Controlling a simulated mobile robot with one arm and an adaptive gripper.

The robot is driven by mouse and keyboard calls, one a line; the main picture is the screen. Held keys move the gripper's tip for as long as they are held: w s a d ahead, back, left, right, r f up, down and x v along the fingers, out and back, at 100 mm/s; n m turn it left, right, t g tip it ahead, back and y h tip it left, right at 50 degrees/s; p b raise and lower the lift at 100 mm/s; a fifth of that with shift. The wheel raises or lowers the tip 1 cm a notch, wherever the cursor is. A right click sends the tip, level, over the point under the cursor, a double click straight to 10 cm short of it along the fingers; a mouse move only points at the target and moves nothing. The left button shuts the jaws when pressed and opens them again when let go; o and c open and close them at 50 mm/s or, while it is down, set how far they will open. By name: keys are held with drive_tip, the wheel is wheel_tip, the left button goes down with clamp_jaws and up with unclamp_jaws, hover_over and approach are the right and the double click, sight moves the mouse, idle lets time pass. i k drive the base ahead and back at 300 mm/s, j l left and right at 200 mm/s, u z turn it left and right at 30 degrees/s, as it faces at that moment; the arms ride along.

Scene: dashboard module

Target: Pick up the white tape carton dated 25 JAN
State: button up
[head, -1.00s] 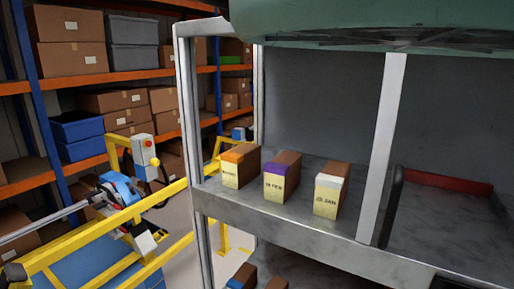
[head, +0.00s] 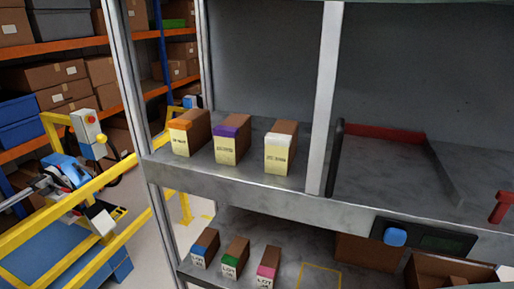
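The carton with white tape (head: 281,148) stands on the upper metal shelf (head: 235,183), at the right end of a row of three brown cartons and just left of a grey upright. Its pale yellow label faces me, with print too blurred to read surely now. The carton with purple tape (head: 231,140) stands to its left, and the carton with orange tape (head: 189,134) is farthest left. The three stand upright with gaps between them. My gripper is not in view.
The grey upright (head: 325,100) stands close to the white-taped carton's right. A tray with a red back edge (head: 385,131) is beyond it. Below, a lower shelf holds cartons with blue (head: 204,248), green (head: 235,257) and pink (head: 268,266) tape. A panel has a blue button (head: 395,237).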

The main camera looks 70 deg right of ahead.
sight(281, 143)
drive_tip(key=i+j+z, duration=0.25)
drive_tip(key=z, duration=0.25)
drive_tip(key=i+j+z, duration=0.2)
drive_tip(key=j+z, duration=0.25)
drive_tip(key=i+j+z, duration=0.15)
drive_tip(key=z, duration=0.35)
drive_tip(key=j+z, duration=1)
